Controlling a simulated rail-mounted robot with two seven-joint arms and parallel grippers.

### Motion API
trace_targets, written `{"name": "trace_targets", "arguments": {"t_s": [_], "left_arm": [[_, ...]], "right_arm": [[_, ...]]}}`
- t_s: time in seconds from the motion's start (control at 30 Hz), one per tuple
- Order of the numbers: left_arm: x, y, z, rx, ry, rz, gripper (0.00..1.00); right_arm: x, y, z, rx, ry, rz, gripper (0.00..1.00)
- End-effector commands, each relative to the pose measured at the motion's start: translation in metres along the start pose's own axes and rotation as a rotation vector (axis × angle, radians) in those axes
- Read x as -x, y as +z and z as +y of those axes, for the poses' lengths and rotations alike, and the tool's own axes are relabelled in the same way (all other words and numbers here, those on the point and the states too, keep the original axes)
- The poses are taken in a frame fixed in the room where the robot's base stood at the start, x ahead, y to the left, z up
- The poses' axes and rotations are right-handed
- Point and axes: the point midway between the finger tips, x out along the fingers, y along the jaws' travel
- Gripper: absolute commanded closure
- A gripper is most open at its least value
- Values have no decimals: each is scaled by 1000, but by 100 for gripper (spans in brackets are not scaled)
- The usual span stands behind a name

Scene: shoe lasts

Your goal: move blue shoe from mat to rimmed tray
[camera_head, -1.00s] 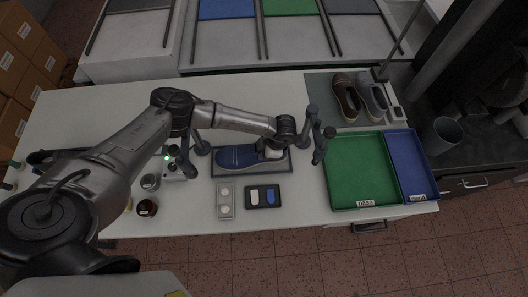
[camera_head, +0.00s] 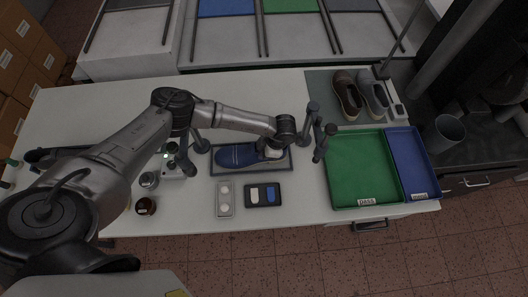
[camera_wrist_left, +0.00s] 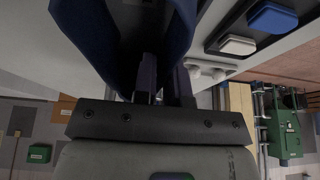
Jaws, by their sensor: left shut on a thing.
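The blue shoe (camera_head: 235,155) is over the dark-edged grey mat (camera_head: 250,171) in the middle of the table, toe to the left. I cannot tell whether its sole touches the mat. My left gripper (camera_head: 271,152) is shut on the shoe at its heel end. In the left wrist view the blue shoe (camera_wrist_left: 178,30) fills the top, with the fingers of my left gripper (camera_wrist_left: 165,82) against it. The rimmed tray stands to the right, with a green part (camera_head: 362,168) and a blue part (camera_head: 408,162), both empty. My right gripper is not in view.
A brown shoe (camera_head: 346,95) and a grey shoe (camera_head: 373,94) stand on another mat behind the tray. A pale holder (camera_head: 225,199) and a dark holder with white and blue pieces (camera_head: 263,195) lie in front of the mat. Thin posts stand around the mat.

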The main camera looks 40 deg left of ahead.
Motion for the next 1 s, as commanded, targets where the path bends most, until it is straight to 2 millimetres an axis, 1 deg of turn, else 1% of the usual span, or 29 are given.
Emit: {"name": "trace_targets", "arguments": {"t_s": [0.33, 0.37, 0.67, 0.87, 1.0], "left_arm": [[-1, 1, 0, 0, 0, 0, 100], [-1, 1, 0, 0, 0, 0, 87], [-1, 1, 0, 0, 0, 0, 58], [-2, 1, 0, 0, 0, 0, 58], [4, -2, 0, 0, 0, 0, 58]], "right_arm": [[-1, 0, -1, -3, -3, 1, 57], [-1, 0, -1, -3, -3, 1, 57], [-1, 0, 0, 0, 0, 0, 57], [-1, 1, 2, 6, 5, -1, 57], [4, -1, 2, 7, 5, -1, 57]]}}
